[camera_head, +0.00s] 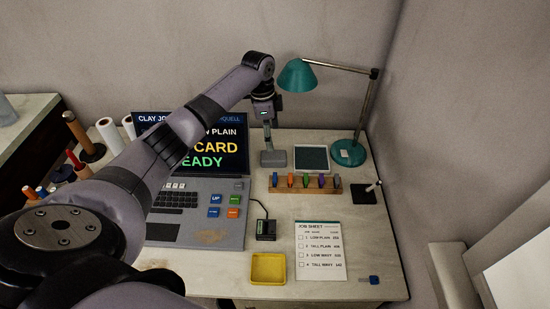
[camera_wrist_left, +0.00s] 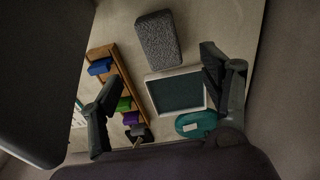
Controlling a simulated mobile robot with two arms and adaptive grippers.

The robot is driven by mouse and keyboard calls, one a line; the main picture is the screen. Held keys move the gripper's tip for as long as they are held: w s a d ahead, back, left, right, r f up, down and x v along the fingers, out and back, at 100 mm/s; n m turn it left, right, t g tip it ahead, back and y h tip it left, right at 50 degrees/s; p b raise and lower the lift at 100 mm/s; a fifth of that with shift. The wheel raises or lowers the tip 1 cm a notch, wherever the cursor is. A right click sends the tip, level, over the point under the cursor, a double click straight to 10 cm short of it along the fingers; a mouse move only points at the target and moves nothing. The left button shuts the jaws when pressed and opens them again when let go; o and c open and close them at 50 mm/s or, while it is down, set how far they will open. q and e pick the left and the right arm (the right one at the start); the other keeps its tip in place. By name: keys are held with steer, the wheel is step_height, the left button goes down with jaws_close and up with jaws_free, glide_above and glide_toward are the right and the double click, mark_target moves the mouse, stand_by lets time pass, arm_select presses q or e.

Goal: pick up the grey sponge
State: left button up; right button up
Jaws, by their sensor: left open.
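The grey sponge (camera_head: 273,159) lies on the table right of the laptop screen. It also shows in the left wrist view (camera_wrist_left: 157,38), at the top, just ahead of the fingertips and not between them. My left gripper (camera_head: 267,140) points down close to the sponge in the head view. Its two fingers are spread wide and empty in the left wrist view (camera_wrist_left: 158,72). I cannot tell the exact height of the fingertips above the table. My right gripper is not in view.
A framed dark green panel (camera_head: 312,146) lies right of the sponge, with a teal lamp (camera_head: 298,75) arching above. A wooden rack (camera_head: 333,188) with several coloured pieces stands in front. The laptop (camera_head: 225,232) is to the left. A yellow tray (camera_head: 268,282) sits near the front.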

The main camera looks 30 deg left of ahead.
mark_target(273, 155)
arm_select(q)
step_height(273, 155, down, 3)
steer(key=shift+d+r, duration=0.1)
steer(key=shift+r, duration=0.1)
steer(key=shift+f, duration=0.45)
steer(key=f, duration=0.4)
steer(key=shift+w+d+f+p, duration=0.2)
steer(key=shift+p, duration=0.15)
steer(key=shift+f, duration=0.25)
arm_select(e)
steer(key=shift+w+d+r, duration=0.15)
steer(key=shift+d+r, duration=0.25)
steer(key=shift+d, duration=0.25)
arm_select(q)
steer(key=shift+f, duration=0.25)
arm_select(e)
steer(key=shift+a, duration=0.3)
arm_select(q)
steer(key=c, duration=1.3)
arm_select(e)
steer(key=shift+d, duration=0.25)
arm_select(q)
steer(key=shift+o, duration=0.2)
steer(key=shift+r, duration=0.15)
